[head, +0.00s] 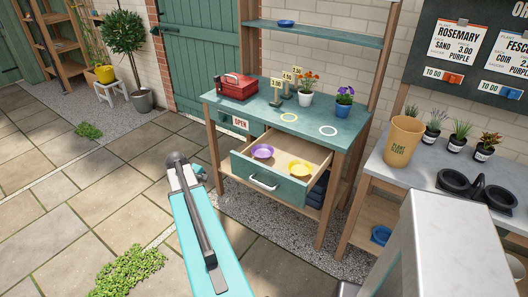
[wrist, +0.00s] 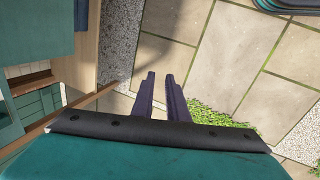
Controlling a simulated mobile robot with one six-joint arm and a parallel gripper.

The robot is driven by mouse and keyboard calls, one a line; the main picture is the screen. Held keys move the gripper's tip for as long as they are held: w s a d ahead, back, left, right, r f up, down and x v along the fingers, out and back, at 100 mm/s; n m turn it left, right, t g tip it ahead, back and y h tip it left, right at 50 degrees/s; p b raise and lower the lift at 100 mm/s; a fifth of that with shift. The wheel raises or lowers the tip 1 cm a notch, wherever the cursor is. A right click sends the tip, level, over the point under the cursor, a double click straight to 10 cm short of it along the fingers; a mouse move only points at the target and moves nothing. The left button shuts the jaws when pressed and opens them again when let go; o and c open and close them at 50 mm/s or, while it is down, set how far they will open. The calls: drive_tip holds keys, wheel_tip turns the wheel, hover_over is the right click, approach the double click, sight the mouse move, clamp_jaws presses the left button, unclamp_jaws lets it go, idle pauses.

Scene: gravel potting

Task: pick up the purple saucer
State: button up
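The purple saucer (head: 263,151) lies in the open drawer (head: 268,182) of the green potting bench, on the drawer's left side. A yellow saucer (head: 300,169) lies to its right in the same drawer. My gripper (wrist: 161,76) shows in the wrist view as two dark fingers with a gap between them. It is open, with nothing between the fingers, and paving shows beyond. In the head view my arm reaches toward the bench's left front and hides the gripper. The purple saucer is not visible in the wrist view.
The bench top (head: 258,113) holds a red toolbox (head: 237,86), signs and two flower pots. Blue saucers sit on the upper shelf (head: 325,35) and low at right (head: 381,235). A side table (head: 425,174) with pots stands at right. Paving at left is largely clear.

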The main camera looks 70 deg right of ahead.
sight(263, 152)
drive_tip(key=s+d+r+h, duration=0.1)
drive_tip(key=s+d+r, duration=0.5)
drive_tip(key=d+r, duration=0.3)
drive_tip(key=s+d+r+m+h+p, duration=0.1)
drive_tip(key=s+d+r, duration=0.5)
drive_tip(key=d+r, duration=0.2)
drive_tip(key=shift+s+d+r+g, duration=0.3)
drive_tip(key=shift+s+d+r, duration=0.1)
drive_tip(key=shift+d, duration=0.75)
drive_tip(key=shift+f, duration=0.1)
drive_tip(key=p+x, duration=0.2)
drive_tip(key=x, duration=0.6)
drive_tip(key=shift+d+f, duration=0.15)
drive_tip(key=shift+d, duration=0.1)
drive_tip(key=shift+d+f+p, duration=0.5)
drive_tip(key=shift+f+p, duration=0.05)
drive_tip(key=shift+p, duration=0.1)
drive_tip(key=shift+p+x, duration=0.7)
drive_tip(key=shift+x, duration=1.2)
